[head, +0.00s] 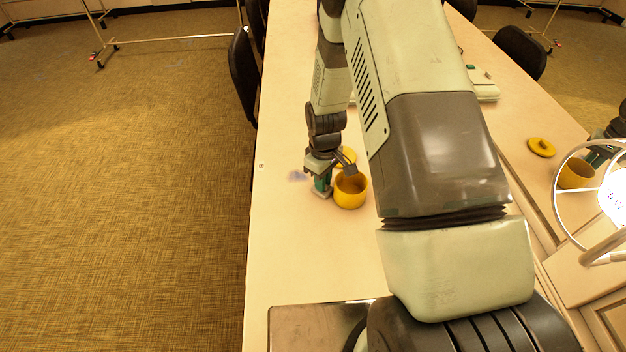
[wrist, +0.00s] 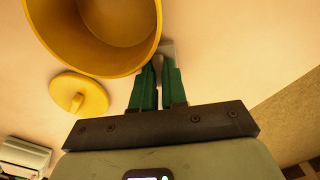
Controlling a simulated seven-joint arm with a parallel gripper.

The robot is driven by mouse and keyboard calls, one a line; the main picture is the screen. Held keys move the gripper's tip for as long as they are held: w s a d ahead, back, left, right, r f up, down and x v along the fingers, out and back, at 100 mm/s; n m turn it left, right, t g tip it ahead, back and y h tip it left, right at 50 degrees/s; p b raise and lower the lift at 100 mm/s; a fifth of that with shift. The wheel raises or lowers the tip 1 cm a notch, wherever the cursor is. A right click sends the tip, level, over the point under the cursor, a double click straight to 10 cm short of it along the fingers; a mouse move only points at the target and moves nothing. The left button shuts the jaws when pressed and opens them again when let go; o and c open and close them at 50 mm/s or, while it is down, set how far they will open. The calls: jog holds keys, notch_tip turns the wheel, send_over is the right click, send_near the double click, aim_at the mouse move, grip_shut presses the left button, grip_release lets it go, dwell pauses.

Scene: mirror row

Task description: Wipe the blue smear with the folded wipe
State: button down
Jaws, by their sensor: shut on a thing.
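A bluish smear (head: 298,175) marks the pale tabletop, just left of my gripper in the head view. My gripper (head: 322,188) points down at the table, its green fingers close together beside a yellow pot. In the wrist view my gripper (wrist: 159,82) is shut on a small pale grey piece, seemingly the folded wipe (wrist: 168,48), at the fingertips. The wipe is mostly hidden by the fingers and the pot. The smear does not show in the wrist view. I cannot tell whether the wipe touches the table.
The open yellow pot (head: 350,190) stands close right of my gripper, with a yellow lid (wrist: 79,97) on the table nearby. A mirror at right reflects a pot (head: 577,175) and lid (head: 541,147). Table left of the smear is clear up to the edge.

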jog(key=shift+a+r, duration=0.1)
jog(key=shift+r, duration=3.9)
